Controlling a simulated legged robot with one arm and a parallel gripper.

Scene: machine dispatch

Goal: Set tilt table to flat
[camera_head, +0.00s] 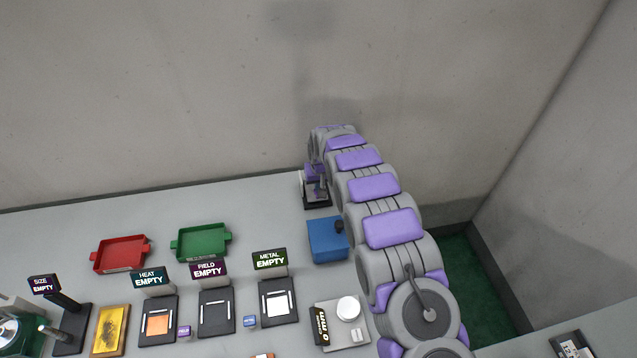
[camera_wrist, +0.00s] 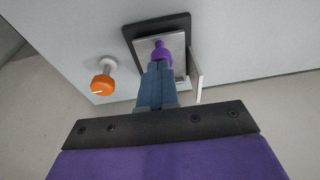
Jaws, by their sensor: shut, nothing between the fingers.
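What looks like the tilt table is a small light-grey plate on a black base (camera_wrist: 133,33), with an upright light plate (camera_wrist: 195,75) at its right side in the wrist view. A purple knob-like piece (camera_wrist: 160,47) is on the plate. My gripper (camera_wrist: 158,66) has its blue fingers together, tips right at the purple piece; I cannot tell whether they touch it. An orange knob (camera_wrist: 103,84) on a pale stem stands left of the base. In the head view the black base (camera_head: 317,204) is at the far end of my arm, with my gripper (camera_head: 316,186) over it, partly hiding the plate.
A blue box (camera_head: 326,243) with a dark knob stands just in front of the base. Red (camera_head: 121,254) and green (camera_head: 201,243) trays lie to the left. Stations labelled HEAT, FIELD and METAL line the front, beside a scale (camera_head: 342,325). The wall is close behind.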

